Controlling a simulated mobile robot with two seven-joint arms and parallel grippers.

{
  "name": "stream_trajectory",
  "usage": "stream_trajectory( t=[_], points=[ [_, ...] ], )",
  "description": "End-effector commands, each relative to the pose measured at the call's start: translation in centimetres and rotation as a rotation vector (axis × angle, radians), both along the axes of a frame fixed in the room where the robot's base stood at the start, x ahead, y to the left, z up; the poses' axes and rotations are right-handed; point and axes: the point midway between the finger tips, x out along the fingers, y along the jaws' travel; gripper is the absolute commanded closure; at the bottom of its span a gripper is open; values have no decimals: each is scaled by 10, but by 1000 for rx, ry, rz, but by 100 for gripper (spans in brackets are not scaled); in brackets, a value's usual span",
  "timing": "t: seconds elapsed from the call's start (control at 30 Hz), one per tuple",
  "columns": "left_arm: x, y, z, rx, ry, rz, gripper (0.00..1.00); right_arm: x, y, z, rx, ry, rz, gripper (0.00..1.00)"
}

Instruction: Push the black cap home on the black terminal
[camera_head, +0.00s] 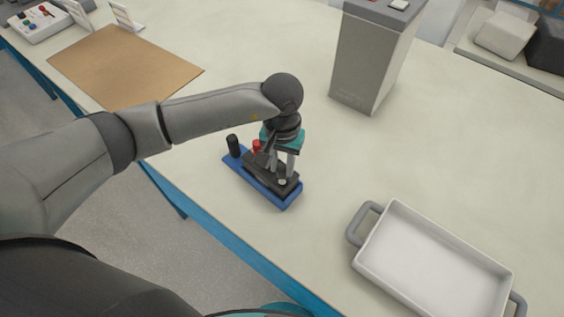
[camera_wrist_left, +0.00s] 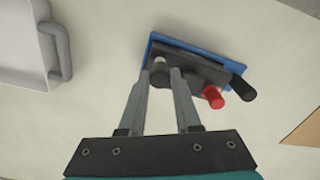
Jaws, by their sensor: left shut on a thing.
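My left gripper (camera_head: 284,178) points down over the near-right end of a dark block (camera_head: 259,171) on a blue base (camera_head: 269,194). In the left wrist view its fingertips (camera_wrist_left: 166,74) are close together on a small dark piece (camera_wrist_left: 160,79), mostly hidden between them. A pale round spot (camera_wrist_left: 159,62) shows just past the tips. I cannot tell whether the piece is the black cap, or how it sits on a terminal. A black cylinder (camera_head: 234,145) stands at the base's far-left end, with a red cylinder (camera_head: 257,146) beside it. My right gripper is not visible.
A white tray with grey handles (camera_head: 430,250) is at the front right. A tall grey bin (camera_head: 367,65) stands behind the base. A brown mat (camera_head: 122,66) lies at the back left. The table's blue front edge (camera_head: 225,235) is close to the base.

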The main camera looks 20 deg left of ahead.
Motion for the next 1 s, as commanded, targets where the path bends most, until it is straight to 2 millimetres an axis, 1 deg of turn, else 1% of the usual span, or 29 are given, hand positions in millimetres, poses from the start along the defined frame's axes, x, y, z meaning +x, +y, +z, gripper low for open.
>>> stream_trajectory(
  t=[0.33, 0.63, 1.0],
  points=[
    [0, 0, 0, 0, 0, -1, 100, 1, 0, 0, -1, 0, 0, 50],
    [-1, -1, 0, 0, 0, -1, 100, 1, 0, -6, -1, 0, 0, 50],
    [-1, 0, 0, 0, 1, 0, 100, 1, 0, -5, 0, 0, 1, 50]
  ],
)
